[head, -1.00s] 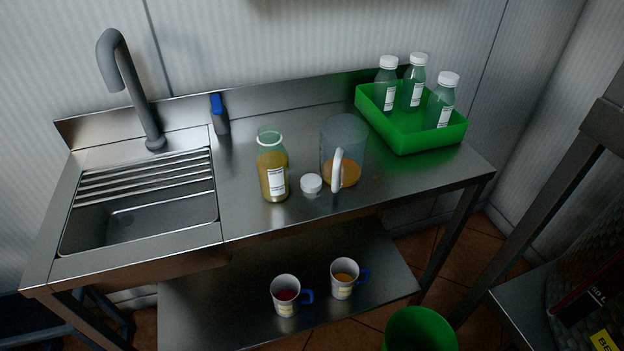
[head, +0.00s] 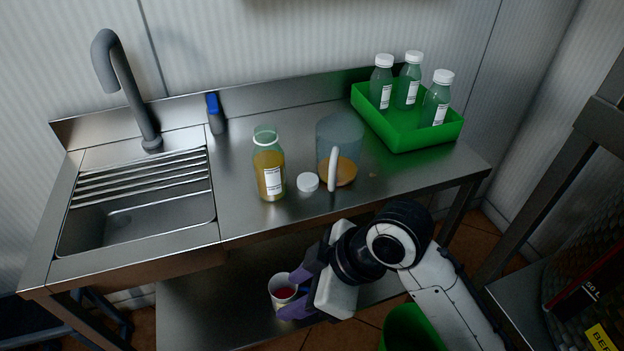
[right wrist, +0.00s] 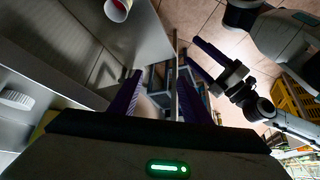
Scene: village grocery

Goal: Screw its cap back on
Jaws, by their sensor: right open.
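The open bottle (head: 269,168) stands upright on the steel counter, filled with orange juice to below its clear neck. A white cap (head: 308,182) lies on the counter just right of it, beside the jug. My right gripper (head: 286,296) is open and empty in front of the counter's edge, its purple fingers overlapping a cup on the lower shelf in the head view. Its fingers (right wrist: 160,95) also show apart in the right wrist view. My left gripper (right wrist: 212,65) shows in the right wrist view only; its jaw state is unclear there.
A clear jug (head: 341,140) with some orange juice stands right of the cap. A green crate (head: 408,138) holds 3 capped bottles. A sink (head: 135,215) and tap (head: 125,90) are at left. A cup with red contents (head: 283,290) stands on the lower shelf (head: 215,300).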

